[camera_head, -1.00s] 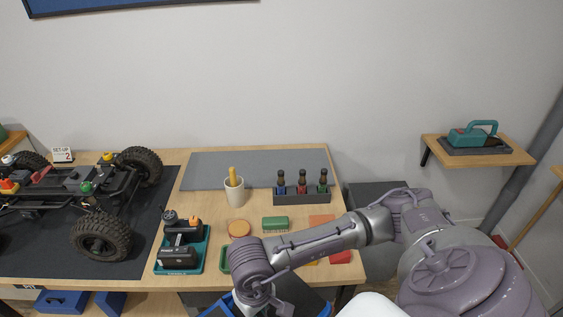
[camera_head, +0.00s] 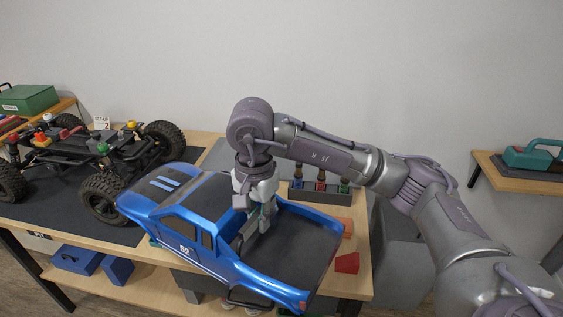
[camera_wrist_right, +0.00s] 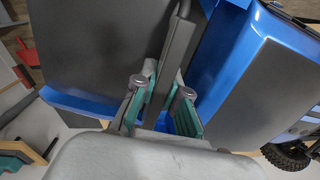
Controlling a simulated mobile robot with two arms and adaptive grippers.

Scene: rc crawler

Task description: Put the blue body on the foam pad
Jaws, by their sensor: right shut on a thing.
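The grey foam pad (camera_head: 216,156) lies at the back of the table, partly hidden by the body and arm. My left gripper is not in view.
The bare crawler chassis (camera_head: 90,155) stands on a dark mat (camera_head: 60,205) at left. A rack of bottles (camera_head: 325,194) stands behind the body on the right. Red (camera_head: 347,263) and orange blocks lie at the right edge. Blue boxes (camera_head: 78,260) sit on the lower shelf.

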